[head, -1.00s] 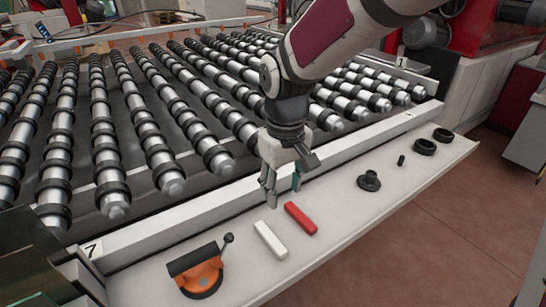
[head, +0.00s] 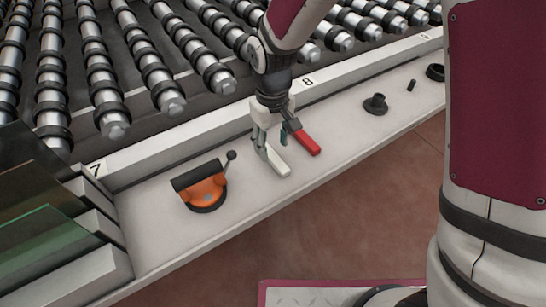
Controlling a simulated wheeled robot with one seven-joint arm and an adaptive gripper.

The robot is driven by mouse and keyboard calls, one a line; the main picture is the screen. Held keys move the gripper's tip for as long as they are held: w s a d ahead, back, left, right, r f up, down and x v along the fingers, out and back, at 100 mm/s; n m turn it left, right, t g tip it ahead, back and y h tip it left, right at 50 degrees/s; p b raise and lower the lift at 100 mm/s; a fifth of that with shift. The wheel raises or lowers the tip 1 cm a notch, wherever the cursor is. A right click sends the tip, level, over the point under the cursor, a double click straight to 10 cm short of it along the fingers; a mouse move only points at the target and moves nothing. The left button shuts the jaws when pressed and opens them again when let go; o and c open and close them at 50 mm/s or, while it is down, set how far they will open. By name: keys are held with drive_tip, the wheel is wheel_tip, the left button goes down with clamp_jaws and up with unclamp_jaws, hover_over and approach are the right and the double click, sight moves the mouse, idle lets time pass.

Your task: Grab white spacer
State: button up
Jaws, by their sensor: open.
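The white spacer (head: 277,162) is a small pale bar lying on the light ledge in front of the rollers. My gripper (head: 271,147) points down at it, fingers apart. One finger overlaps the spacer's far end in the picture; I cannot tell whether it touches. The red bar (head: 305,140) lies just to the right of the spacer, close to my gripper's other side. The far end of the spacer is partly hidden by the gripper.
A black knob (head: 376,104), a small black peg (head: 411,86) and a black ring (head: 435,72) lie to the right. Glass sheets (head: 45,245) stand at the lower left. Rollers (head: 150,62) fill the back.

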sight(272, 155)
wheel_tip(272, 155, down, 4)
drive_tip(key=shift+w+f, duration=0.1)
drive_tip(key=shift+f, duration=0.05)
drive_tip(key=shift+c, duration=0.2)
drive_tip(key=c, duration=1)
